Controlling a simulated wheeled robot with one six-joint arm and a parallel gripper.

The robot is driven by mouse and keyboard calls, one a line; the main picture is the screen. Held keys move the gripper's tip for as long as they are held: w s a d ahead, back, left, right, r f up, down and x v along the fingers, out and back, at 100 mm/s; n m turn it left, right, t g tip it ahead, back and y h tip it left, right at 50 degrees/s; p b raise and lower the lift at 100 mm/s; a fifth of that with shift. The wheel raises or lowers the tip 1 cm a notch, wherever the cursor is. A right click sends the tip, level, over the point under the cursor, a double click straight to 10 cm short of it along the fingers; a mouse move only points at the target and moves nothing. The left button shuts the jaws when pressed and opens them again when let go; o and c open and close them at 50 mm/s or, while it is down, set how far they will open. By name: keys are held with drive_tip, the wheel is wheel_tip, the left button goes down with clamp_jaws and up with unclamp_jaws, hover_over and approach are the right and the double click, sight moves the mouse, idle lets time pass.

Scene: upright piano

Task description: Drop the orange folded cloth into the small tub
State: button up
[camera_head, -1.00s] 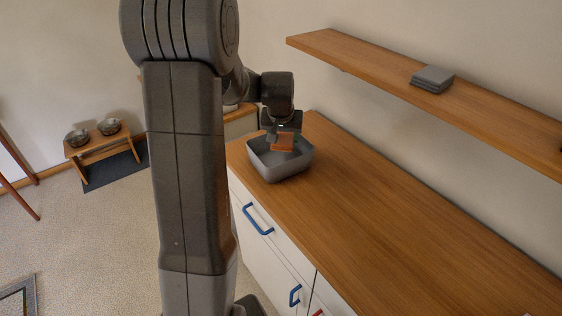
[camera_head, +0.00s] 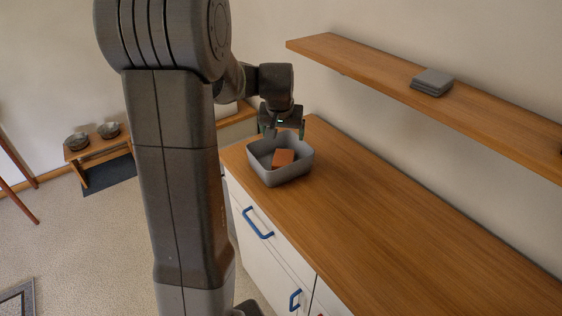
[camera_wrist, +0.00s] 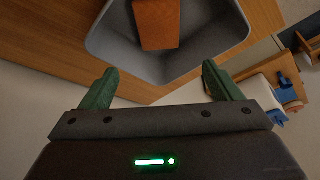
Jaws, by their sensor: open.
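The orange folded cloth (camera_head: 283,158) lies inside the small grey tub (camera_head: 290,177), which stands on the wooden counter near its far left end. In the wrist view the cloth (camera_wrist: 157,22) rests in the tub (camera_wrist: 225,48), against the grey inner floor. My gripper (camera_head: 283,135) is above the tub, apart from the cloth. In the wrist view its two green fingers (camera_wrist: 155,88) are spread wide with nothing between them.
A wooden wall shelf (camera_head: 350,61) with grey folded cloths (camera_head: 432,82) runs above the counter (camera_head: 400,230). The counter right of the tub is clear. A low bench (camera_head: 98,146) with two bowls stands on the floor at left.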

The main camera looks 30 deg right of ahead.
drive_tip(key=v, duration=1)
drive_tip(key=shift+f, duration=0.15)
drive_tip(key=x, duration=1.2)
drive_tip(key=shift+w+d+f, duration=0.1)
drive_tip(key=shift+f, duration=0.2)
drive_tip(key=shift+w+d+f+p, duration=0.15)
drive_tip(key=shift+w+f+p, duration=0.05)
drive_tip(key=shift+p, duration=0.2)
wheel_tip(320, 180, up, 4)
drive_tip(key=shift+f+p, duration=0.1)
drive_tip(key=shift+p, duration=1.05)
